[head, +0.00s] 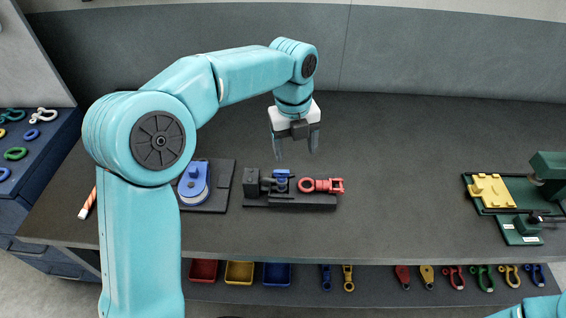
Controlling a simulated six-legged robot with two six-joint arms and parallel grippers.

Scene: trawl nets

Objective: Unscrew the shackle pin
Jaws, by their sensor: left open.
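A red shackle-like fitting (323,185) lies on a black fixture (290,199) near the front of the dark bench. It has a ring at its left end and a forked right end. I cannot tell the pin apart at this size. A small blue piece (281,179) sits in the fixture just left of the red ring. My left gripper (294,148) is open and empty, pointing down above and behind the fixture, apart from it. My right gripper is out of view; only a bit of my right arm shows at the lower right corner.
A green station with a yellow plate (490,190) is at the right. An orange-and-white stick (87,204) lies at the left. The bench between fixture and green station is clear.

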